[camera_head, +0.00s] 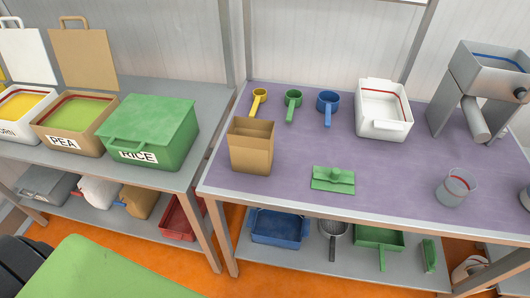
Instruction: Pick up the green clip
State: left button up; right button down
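The green clip (333,179) appears to be the flat green piece with a raised bar, lying near the front of the purple-topped table (300,146). It lies flat and nothing covers it. Neither of my grippers can be made out in the head view.
A tan open box (251,146) stands left of the clip. Yellow (259,96), green (292,99) and blue (327,101) scoops lie behind it. A white bin (383,108), a grey machine (484,88) and a clear cup (455,188) are right. Table around the clip is clear.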

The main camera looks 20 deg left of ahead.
aim_at(335, 180)
jog(key=j+z, duration=0.45)
jog(key=k+j+z, duration=0.1)
jog(key=j+z, duration=0.4)
jog(key=k+j+z, duration=0.15)
jog(key=j+z, duration=0.3)
